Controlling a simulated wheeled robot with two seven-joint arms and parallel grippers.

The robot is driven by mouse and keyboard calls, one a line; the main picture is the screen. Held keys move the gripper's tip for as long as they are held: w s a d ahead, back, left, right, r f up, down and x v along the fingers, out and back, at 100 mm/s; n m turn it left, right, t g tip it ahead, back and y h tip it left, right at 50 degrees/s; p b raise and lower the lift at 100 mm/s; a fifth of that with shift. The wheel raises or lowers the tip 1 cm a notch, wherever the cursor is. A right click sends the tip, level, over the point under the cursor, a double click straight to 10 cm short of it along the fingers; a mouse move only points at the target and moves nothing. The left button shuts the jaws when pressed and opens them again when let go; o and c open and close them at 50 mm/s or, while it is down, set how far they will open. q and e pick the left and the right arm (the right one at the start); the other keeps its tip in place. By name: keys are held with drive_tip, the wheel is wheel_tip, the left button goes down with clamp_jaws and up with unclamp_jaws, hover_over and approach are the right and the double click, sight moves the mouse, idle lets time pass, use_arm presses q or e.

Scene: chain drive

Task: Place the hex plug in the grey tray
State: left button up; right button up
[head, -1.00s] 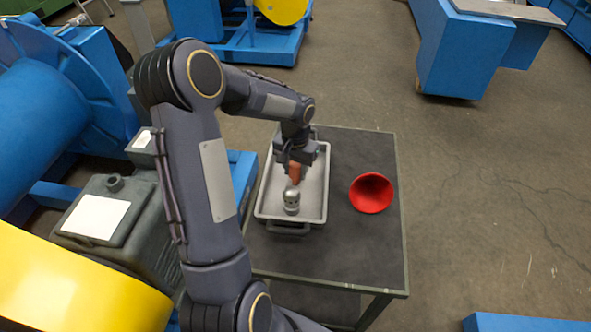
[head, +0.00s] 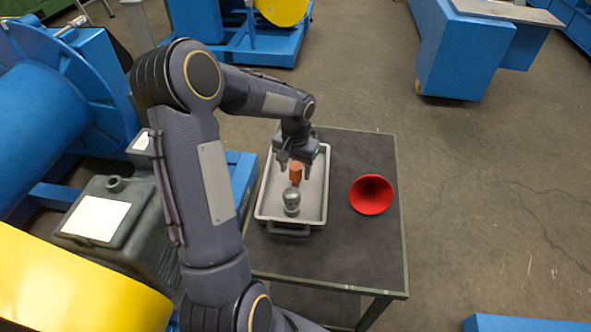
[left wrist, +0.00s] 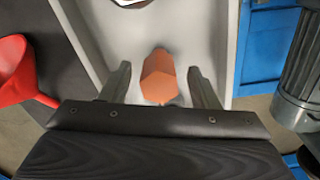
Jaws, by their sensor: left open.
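The hex plug (head: 296,174) is a small orange-brown piece standing inside the grey tray (head: 262,205) on the table. It also shows in the left wrist view (left wrist: 158,78), below and between the spread fingers, with a gap on each side. My left gripper (head: 295,165) is open just above the plug and holds nothing. The gripper also shows in the left wrist view (left wrist: 160,82). A metallic grey rounded fitting (head: 291,201) stands in the tray in front of the plug. My right gripper is not in view.
A red funnel (head: 371,194) lies on the dark table (head: 350,250) right of the tray. The table's front part is clear.

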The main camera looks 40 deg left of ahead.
use_arm(q)
wheel_tip(320, 180, up, 11)
drive_tip(key=p, duration=0.2)
drive_tip(key=s+d+r+t+h, duration=0.1)
drive_tip(key=s+d+r+t, duration=0.2)
drive_tip(key=s+d+r, duration=0.5)
drive_tip(key=s+d+f+m+t+h, duration=0.1)
drive_tip(key=s+d+f+t+h, duration=0.1)
drive_tip(key=s+d, duration=0.6)
drive_tip(key=s+f, duration=0.1)
drive_tip(key=s, duration=0.4)
drive_tip(key=shift+d+f+t+h, duration=0.25)
drive_tip(key=shift+d+t+h, duration=0.05)
drive_tip(key=shift+d+h, duration=0.1)
wheel_tip(320, 180, up, 12)
drive_tip(key=p, duration=1.2)
drive_tip(key=shift+r, duration=0.2)
